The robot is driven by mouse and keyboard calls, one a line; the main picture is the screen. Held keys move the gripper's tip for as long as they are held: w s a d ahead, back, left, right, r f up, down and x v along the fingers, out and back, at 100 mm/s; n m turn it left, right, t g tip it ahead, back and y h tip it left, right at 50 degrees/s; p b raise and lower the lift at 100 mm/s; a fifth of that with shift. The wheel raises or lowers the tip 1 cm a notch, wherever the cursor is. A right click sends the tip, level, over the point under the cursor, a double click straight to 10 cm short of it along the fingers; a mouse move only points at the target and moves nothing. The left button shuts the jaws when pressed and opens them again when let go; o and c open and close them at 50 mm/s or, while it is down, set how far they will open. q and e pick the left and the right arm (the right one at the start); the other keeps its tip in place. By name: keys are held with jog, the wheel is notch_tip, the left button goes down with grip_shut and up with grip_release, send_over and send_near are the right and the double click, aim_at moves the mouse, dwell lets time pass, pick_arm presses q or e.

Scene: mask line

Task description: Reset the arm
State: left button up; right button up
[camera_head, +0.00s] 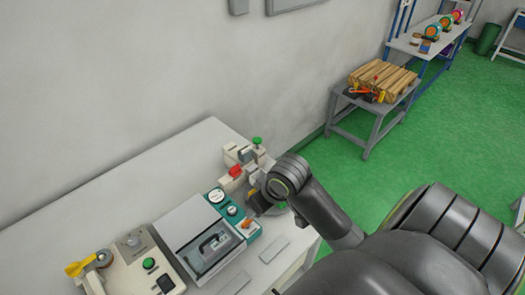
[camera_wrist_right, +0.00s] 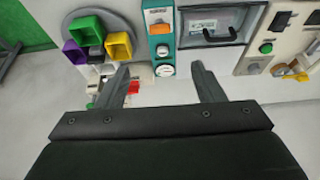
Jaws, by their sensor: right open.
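My right arm (camera_head: 330,210) reaches in from the right in the head view, its wrist over the right end of the workbench (camera_head: 75,198). The right gripper (camera_wrist_right: 163,82) shows in the right wrist view with its two fingers wide apart. I see nothing held between them. The fingertips point toward the machines on the bench. In the head view the wrist mostly hides the gripper. My left arm and gripper are not in view.
Near the gripper are a teal gauge panel (camera_wrist_right: 162,40), a grey handled box (camera_wrist_right: 212,27) and coloured cups (camera_wrist_right: 87,26) on a round plate. A beige panel (camera_head: 140,262) stands left.

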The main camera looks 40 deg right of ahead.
dwell(0.3)
jog(key=s+d+f+m+g+h, duration=0.1)
jog(key=s+f, duration=0.2)
jog(key=s, duration=0.5)
jog(key=s+f+h, duration=0.1)
jog(key=s+f, duration=0.3)
jog(key=s, duration=0.4)
notch_tip(320, 180, down, 33)
jog(key=s+d+g+b, duration=0.1)
jog(key=d+b, duration=0.1)
jog(key=b, duration=0.6)
jog(key=s+f+b, duration=0.2)
jog(key=s+f, duration=0.5)
jog(key=f, duration=0.3)
jog(key=s+a+f+g+b, duration=0.1)
jog(key=s+f+b, duration=0.2)
jog(key=s+f, duration=0.4)
notch_tip(320, 180, down, 3)
jog(key=shift+s+a+f+y, duration=0.1)
jog(key=shift+s+a+y, duration=0.15)
jog(key=shift+y, duration=0.15)
